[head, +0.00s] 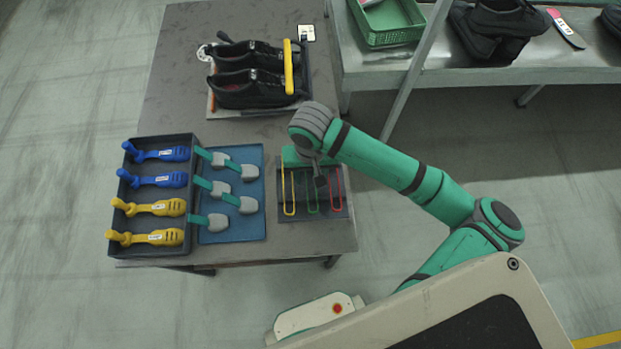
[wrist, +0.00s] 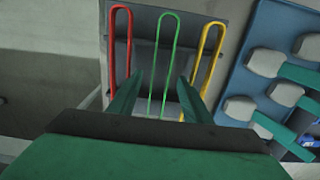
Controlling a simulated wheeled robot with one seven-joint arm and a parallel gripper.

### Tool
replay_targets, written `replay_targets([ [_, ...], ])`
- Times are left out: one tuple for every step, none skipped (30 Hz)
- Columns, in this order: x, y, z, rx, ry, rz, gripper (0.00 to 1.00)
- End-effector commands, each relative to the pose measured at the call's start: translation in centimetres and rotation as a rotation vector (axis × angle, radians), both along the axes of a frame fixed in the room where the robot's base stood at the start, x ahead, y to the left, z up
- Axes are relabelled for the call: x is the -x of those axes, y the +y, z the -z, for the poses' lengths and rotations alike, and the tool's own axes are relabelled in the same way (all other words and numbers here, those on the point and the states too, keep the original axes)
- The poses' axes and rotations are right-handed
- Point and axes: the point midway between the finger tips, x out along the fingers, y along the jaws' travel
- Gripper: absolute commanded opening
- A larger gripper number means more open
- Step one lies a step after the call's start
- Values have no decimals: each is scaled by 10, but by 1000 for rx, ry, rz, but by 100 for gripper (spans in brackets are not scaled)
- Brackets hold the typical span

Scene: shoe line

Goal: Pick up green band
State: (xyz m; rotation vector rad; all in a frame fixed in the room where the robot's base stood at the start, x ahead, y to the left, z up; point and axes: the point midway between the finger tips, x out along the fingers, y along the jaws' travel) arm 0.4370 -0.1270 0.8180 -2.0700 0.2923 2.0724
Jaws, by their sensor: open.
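The green band (wrist: 166,55) is a long narrow loop on a dark tray (wrist: 141,57), between a red band (wrist: 121,50) and a yellow band (wrist: 207,55). In the head view, part of the green band (head: 313,195) shows below my gripper (head: 321,178), which hides the rest. The yellow band (head: 289,190) is to its left and the red band (head: 338,190) to its right. In the wrist view my gripper (wrist: 160,95) is open, with one finger on each side of the green band's lower part. I cannot tell how high the fingertips are above the tray.
A blue mat (head: 254,225) with several grey-ended teal tools lies left of the dark tray. A dark box (head: 115,192) holds blue and yellow shoe trees. Black shoes (head: 248,88) with a yellow bar stand at the back. A metal bench (head: 440,70) is at the right.

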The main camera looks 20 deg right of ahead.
Motion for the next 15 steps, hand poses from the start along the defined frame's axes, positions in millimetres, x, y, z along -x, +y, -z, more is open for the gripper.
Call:
replay_targets([
  [0,0,1,0,0,0,45],
  [0,0,2,0,-1,0,45],
  [0,0,2,-1,-1,0,45],
  [0,0,2,-1,-1,0,45],
  [0,0,1,-1,-1,0,45],
  [0,0,1,-1,-1,0,45],
  [0,0,1,0,-1,0,45],
  [0,0,1,0,-1,0,37],
  [0,0,1,0,-1,0,28],
  [0,1,1,0,-1,0,21],
  [0,1,1,0,-1,-1,13],
  [0,1,1,-1,-1,-1,4],
  [0,0,1,-1,-1,0,1],
  [0,0,1,-1,-1,1,1],
  [0,-1,1,-1,-1,2,1],
])
